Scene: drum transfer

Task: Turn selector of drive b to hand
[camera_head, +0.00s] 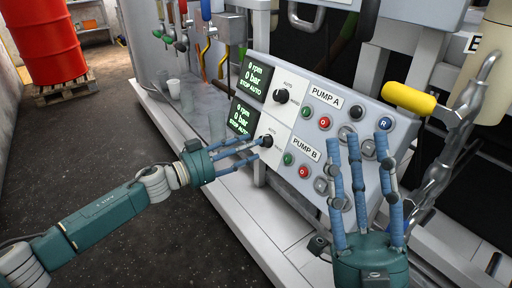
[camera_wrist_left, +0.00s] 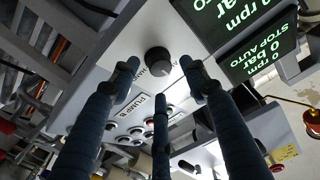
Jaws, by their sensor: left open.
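The grey control panel (camera_head: 335,93) has a PUMP A row above a PUMP B row (camera_head: 305,150). The black PUMP B selector knob (camera_head: 267,141) sits beside the lower green display (camera_head: 242,117), which reads 0 rpm, 0 bar, STOP AUTO. My left gripper (camera_head: 256,149) is open, its fingertips at this knob. In the left wrist view the knob (camera_wrist_left: 158,61) shows between and beyond the spread fingertips (camera_wrist_left: 160,78); contact cannot be told. Its pointer direction is unclear. My right gripper (camera_head: 361,145) is open and empty, fingers up, before the panel's right part.
The PUMP A selector knob (camera_head: 281,96) is just above. Green and red buttons (camera_head: 303,171) sit right of the selectors. A yellow handle (camera_head: 409,98) is by the panel's right edge. A red drum (camera_head: 42,40) stands on a pallet at back left; the dark floor (camera_head: 120,130) is clear.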

